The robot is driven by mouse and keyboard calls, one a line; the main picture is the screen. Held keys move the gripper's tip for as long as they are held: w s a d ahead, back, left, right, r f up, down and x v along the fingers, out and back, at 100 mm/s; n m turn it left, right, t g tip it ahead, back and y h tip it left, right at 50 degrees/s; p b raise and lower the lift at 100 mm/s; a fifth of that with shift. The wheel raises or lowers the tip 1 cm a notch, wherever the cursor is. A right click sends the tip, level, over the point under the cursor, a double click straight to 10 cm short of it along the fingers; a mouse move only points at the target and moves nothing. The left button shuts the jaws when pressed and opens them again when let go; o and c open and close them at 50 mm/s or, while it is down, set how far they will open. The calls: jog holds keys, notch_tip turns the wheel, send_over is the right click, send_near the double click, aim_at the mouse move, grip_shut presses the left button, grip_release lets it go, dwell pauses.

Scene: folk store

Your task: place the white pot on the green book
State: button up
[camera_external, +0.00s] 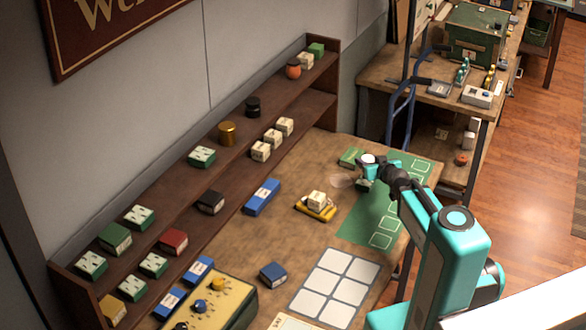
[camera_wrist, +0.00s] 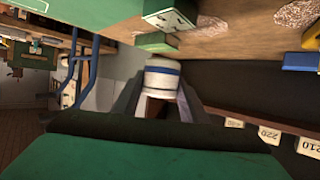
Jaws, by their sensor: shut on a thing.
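The white pot (camera_wrist: 162,78), with a blue band, is between the fingers of my gripper (camera_wrist: 158,104), which is shut on it. In the external view the pot (camera_external: 368,159) shows as a small white shape at the tip of my gripper (camera_external: 376,168), over the far end of the table. A green block that looks like the green book (camera_external: 350,157) lies just left of the pot. It also seems to show in the wrist view (camera_wrist: 157,42), above the pot in the picture. The pot appears held clear of it, but the exact height is hard to judge.
A green box with a pale top (camera_external: 364,185) is close below my gripper. A green mat (camera_external: 362,226) with white outlines lies along the table's right side. A yellow tray (camera_external: 326,213) holds a white block. The shelf (camera_external: 225,178) carries several small boxes along the wall.

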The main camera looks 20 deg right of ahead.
jog(key=shift+w+f+b, duration=0.15)
jog(key=shift+b, duration=0.3)
jog(key=w+b, duration=0.1)
jog(key=b, duration=0.2)
jog(key=shift+f, duration=0.15)
jog(key=w+b, duration=0.1)
jog(key=b, duration=0.4)
jog(key=shift+w+d, duration=0.1)
jog(key=shift+w, duration=0.05)
jog(key=shift+w+r, duration=0.2)
jog(key=shift+w, duration=0.35)
jog(key=p, duration=0.4)
send_over(353, 155)
jog(key=shift+f, duration=0.6)
jog(key=shift+w, duration=0.1)
jog(key=shift+f, duration=0.15)
jog(key=shift+f+p, duration=0.9)
jog(key=shift+f, duration=0.75)
jog(key=shift+f, duration=0.15)
